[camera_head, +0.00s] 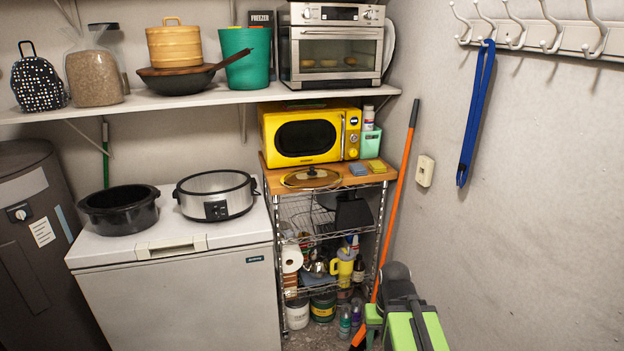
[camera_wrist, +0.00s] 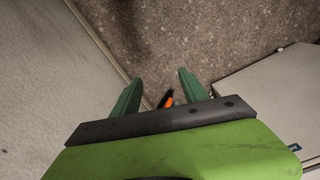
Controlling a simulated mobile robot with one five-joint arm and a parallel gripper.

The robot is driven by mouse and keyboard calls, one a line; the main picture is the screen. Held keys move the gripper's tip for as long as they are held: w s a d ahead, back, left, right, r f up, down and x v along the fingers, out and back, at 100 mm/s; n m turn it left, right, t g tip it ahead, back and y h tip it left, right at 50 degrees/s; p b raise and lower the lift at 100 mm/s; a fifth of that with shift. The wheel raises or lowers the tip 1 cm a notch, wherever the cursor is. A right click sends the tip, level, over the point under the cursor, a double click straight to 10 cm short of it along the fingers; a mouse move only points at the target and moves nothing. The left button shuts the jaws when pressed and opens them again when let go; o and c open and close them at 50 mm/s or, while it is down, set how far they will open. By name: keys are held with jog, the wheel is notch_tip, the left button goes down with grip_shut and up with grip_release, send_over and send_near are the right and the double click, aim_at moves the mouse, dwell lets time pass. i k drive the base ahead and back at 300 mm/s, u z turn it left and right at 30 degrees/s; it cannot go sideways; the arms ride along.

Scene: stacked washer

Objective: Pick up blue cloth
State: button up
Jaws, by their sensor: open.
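A blue strap-like cloth (camera_head: 477,112) hangs in a long loop from a hook on the right wall in the head view. A small flat blue cloth or sponge (camera_head: 358,169) lies on the wooden top of the wire rack; I cannot tell which of these is the blue cloth meant. My gripper (camera_wrist: 158,92) is open and empty in the wrist view, with its two green fingers spread above the floor. In the head view my green arm is low at the right, below and apart from both blue things. Neither blue thing shows in the wrist view.
An orange pole (camera_head: 398,200) leans between the rack and the right wall, close to my arm. The yellow microwave (camera_head: 305,137) stands on the rack (camera_head: 388,182). A white chest freezer (camera_head: 180,300) stands at the left. The hook rail (camera_head: 570,38) juts from the wall.

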aim_at(357, 169)
jog(key=u, duration=0.6)
jog(key=i, duration=1.35)
jog(key=u, duration=0.15)
